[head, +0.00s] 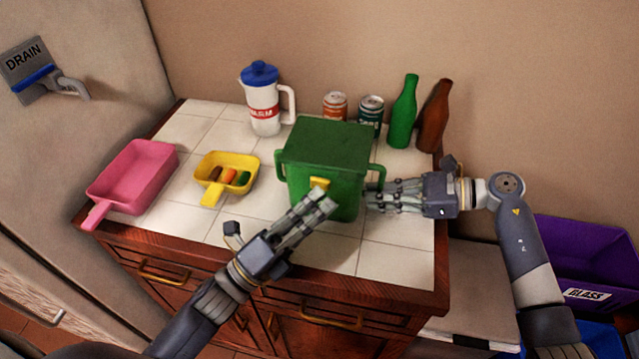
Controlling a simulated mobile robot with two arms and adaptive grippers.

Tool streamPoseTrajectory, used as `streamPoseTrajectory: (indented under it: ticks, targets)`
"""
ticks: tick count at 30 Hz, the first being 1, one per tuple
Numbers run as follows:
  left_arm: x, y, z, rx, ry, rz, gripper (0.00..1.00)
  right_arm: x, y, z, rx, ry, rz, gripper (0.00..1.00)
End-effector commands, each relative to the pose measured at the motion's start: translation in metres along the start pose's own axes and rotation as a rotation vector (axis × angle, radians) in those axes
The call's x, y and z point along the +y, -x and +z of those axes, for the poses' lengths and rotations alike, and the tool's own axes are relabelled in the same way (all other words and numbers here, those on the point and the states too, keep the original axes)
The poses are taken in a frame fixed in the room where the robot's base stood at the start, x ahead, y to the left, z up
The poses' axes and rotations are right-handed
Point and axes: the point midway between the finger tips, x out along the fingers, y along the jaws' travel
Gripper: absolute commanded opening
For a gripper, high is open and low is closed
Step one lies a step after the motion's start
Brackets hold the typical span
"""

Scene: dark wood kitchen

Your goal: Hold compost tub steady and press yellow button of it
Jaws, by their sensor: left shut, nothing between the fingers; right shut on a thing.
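A green compost tub (325,146) with a lid and side handles stands upright on the white tiled counter. Its lid looks closed. A yellow button (319,184) is on its front face, partly covered by my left fingertips. My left gripper (326,200) is shut and empty, its fingertips at or just in front of the button; contact cannot be told for sure. My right gripper (374,196) is shut on the tub's right handle (377,174), at the tub's right side. Part of the handle and the tub's lower front are hidden by the grippers.
A pink scoop (138,177) and a yellow scoop (238,162) with small items lie left. A white jug (264,105), two cans (370,112), a green bottle (403,113) and a brown bottle (433,118) stand behind. A purple bin (583,250) is right of the counter.

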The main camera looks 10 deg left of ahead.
Motion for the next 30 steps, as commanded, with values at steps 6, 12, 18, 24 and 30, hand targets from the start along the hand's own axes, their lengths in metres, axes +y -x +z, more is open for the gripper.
streamPoseTrajectory:
  ticks: [6,12,18,24,30]
  targets:
    - [-0.0001,0.0000,-0.0002,0.000,0.000,0.000,0.00,-0.0002,0.0000,0.0003,-0.001,0.000,0.000,0.00]
    - [0.0004,-0.0008,0.0004,0.000,0.000,0.000,0.00,-0.0001,0.0000,0.0002,0.000,0.000,0.000,0.00]
    - [0.0016,-0.0025,0.0016,0.000,0.000,-0.001,0.00,-0.0001,-0.0001,0.0002,0.000,0.000,0.000,0.00]
    - [0.0027,-0.0043,0.0029,0.000,0.000,-0.001,0.00,-0.0001,-0.0001,0.0002,0.000,0.000,0.000,0.00]
    - [0.0040,-0.0059,0.0041,0.000,0.000,0.000,0.00,0.0001,-0.0001,0.0002,0.000,0.000,0.000,0.00]
